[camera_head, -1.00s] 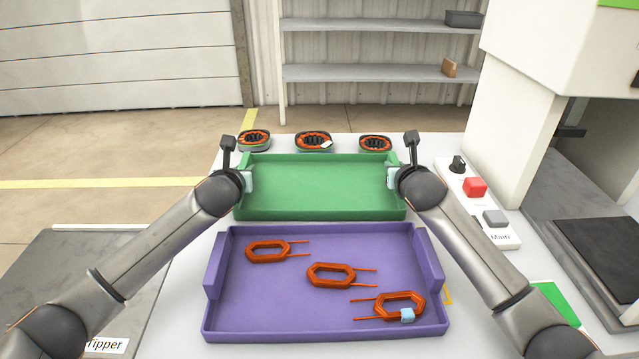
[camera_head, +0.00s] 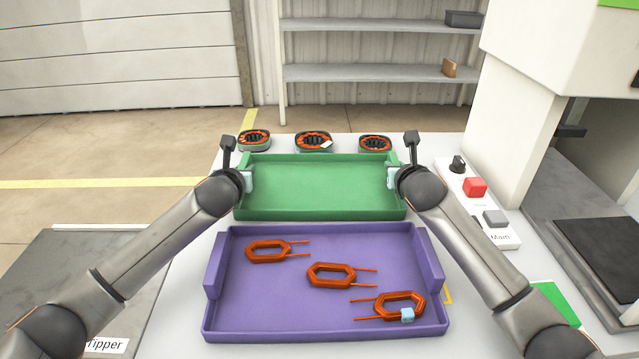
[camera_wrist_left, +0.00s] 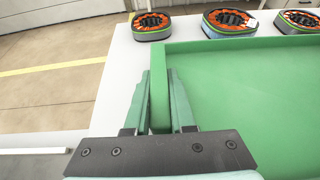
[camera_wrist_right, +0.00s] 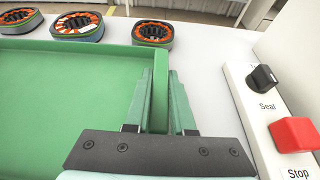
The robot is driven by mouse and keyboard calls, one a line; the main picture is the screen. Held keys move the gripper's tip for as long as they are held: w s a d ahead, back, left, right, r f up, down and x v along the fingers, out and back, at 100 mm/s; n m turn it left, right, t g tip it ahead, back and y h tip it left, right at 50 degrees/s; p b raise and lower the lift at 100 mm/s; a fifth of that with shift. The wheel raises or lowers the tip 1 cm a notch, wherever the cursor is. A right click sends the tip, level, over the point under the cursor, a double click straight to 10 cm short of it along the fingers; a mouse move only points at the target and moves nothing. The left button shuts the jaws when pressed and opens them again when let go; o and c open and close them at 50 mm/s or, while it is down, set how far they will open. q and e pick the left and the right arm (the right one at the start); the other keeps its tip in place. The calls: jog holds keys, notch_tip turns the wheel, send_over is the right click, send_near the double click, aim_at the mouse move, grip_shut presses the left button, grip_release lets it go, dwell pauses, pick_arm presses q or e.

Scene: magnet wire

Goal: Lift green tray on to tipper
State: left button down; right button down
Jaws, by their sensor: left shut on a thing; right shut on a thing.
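The empty green tray (camera_head: 318,184) sits on the white table behind the purple tray. My left gripper (camera_head: 247,180) is shut on its left side wall; in the left wrist view the fingers (camera_wrist_left: 160,105) straddle that wall (camera_wrist_left: 159,95). My right gripper (camera_head: 392,177) is shut on its right side wall; in the right wrist view the fingers (camera_wrist_right: 160,105) straddle that wall (camera_wrist_right: 160,90). Whether the tray touches the table is hard to tell. The tipper (camera_head: 60,280), a grey flat surface with a label partly cut off, is at the lower left.
The purple tray (camera_head: 300,325) in front holds three orange wire coils (camera_head: 331,274), one with a light blue clip. Three round wound parts (camera_head: 314,141) stand behind the green tray. A control box (camera_head: 475,188) with a knob and buttons is close to my right arm.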

jog(key=shift+r, duration=0.1)
dwell(0.3)
